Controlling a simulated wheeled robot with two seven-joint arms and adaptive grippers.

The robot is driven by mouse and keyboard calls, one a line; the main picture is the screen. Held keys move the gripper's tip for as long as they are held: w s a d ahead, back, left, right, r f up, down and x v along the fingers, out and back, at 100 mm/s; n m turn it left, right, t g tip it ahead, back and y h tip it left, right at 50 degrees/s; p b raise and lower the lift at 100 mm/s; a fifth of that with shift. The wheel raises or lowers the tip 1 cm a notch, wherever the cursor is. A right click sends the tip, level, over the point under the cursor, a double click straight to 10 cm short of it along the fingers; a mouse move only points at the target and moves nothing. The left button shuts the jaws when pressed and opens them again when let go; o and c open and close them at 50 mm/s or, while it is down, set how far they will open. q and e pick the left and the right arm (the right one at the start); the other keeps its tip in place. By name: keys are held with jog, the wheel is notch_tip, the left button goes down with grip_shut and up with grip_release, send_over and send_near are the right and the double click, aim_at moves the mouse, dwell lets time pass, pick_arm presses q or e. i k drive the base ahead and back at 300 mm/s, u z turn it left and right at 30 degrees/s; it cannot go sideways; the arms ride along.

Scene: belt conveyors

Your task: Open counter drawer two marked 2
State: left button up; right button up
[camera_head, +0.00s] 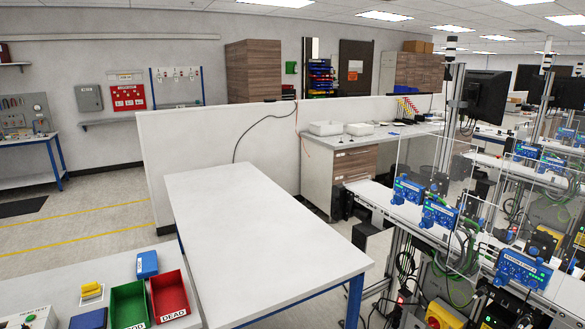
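A counter (318,150) with a light top stands behind the white table, against the low partition. Its wood-fronted drawers (355,160) face me at the middle right, stacked one above another. The drawer fronts look shut. Small pale labels show near their left edges, but they are too small to read, so I cannot tell which drawer is marked 2. Neither of my grippers is in view.
A long white table (250,235) with blue legs lies between me and the counter. A conveyor line with blue devices (522,268) and clear panels fills the right. A green bin (129,304) and red bin (170,294) sit front left. Floor is open at left.

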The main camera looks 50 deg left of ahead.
aim_at(343, 173)
jog(key=u, duration=1.2)
